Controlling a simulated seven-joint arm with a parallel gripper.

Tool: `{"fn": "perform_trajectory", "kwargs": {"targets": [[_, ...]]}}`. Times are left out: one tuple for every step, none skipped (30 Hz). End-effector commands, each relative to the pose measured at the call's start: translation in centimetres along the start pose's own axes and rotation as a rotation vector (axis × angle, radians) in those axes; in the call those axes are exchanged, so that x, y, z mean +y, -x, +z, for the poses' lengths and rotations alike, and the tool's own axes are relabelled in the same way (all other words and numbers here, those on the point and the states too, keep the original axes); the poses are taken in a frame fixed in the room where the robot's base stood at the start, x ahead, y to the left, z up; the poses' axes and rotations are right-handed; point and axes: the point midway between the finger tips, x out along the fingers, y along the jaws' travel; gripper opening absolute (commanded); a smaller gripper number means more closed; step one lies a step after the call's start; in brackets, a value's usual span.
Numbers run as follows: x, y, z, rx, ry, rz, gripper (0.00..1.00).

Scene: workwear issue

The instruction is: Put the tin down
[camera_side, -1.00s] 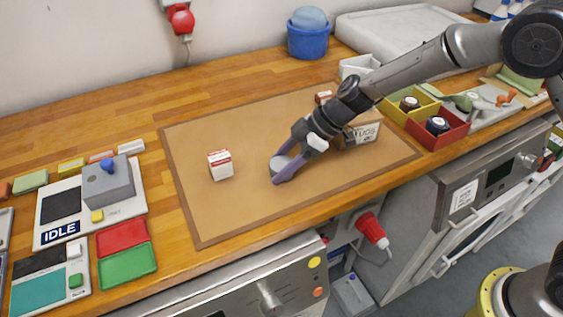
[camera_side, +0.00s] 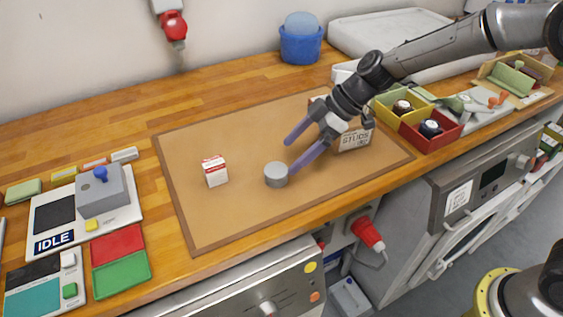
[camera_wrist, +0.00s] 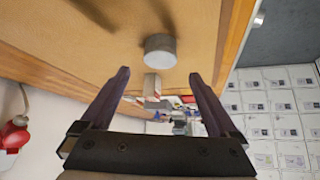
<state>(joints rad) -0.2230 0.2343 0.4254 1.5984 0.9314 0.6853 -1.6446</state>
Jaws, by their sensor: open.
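The tin (camera_side: 276,175) is a small round grey tin standing upright on the brown mat (camera_side: 230,222). In the wrist view the tin (camera_wrist: 160,50) is beyond my fingertips, with nothing between the fingers. My gripper (camera_side: 291,155) is open and empty, to the right of the tin in the side view. Its lower finger is close to the tin's right edge; I cannot tell whether they touch. It also shows open in the wrist view (camera_wrist: 159,78).
A small red and white box (camera_side: 215,171) stands on the mat left of the tin. A box marked STUDS (camera_side: 354,140) is partly behind my gripper. Yellow (camera_side: 387,103) and red (camera_side: 450,138) bins stand at right. The mat's front and far-left areas are clear.

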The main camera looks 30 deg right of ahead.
Motion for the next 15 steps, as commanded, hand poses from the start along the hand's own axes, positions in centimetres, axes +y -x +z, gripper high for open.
{"fn": "perform_trajectory", "kwargs": {"targets": [[0.1,1.2,0.0,0.002,-0.001,0.004,0.95],[0.1,1.7,-0.1,0.002,0.0,0.004,0.95],[0.1,2.4,-0.1,0.002,0.0,0.004,0.95],[0.1,2.8,0.0,0.002,0.0,0.003,0.95],[0.1,3.2,0.0,0.001,0.0,0.003,0.95],[0.1,3.7,0.0,0.001,0.0,0.003,0.95],[0.1,4.0,0.0,0.001,-0.001,0.002,0.95],[0.0,4.3,0.0,0.001,-0.001,0.001,0.95],[0.0,4.5,0.0,0.001,-0.001,0.0,0.95],[0.0,4.7,0.0,0.0,-0.001,0.0,0.95],[0.0,4.8,0.0,0.0,-0.001,0.0,0.95],[0.0,5.0,0.0,0.0,-0.001,0.0,0.95],[0.0,5.0,0.0,-0.001,-0.001,0.0,0.95],[0.0,5.1,0.0,-0.001,-0.001,0.0,0.95],[0.0,5.1,0.0,-0.001,-0.001,0.0,0.95]]}}
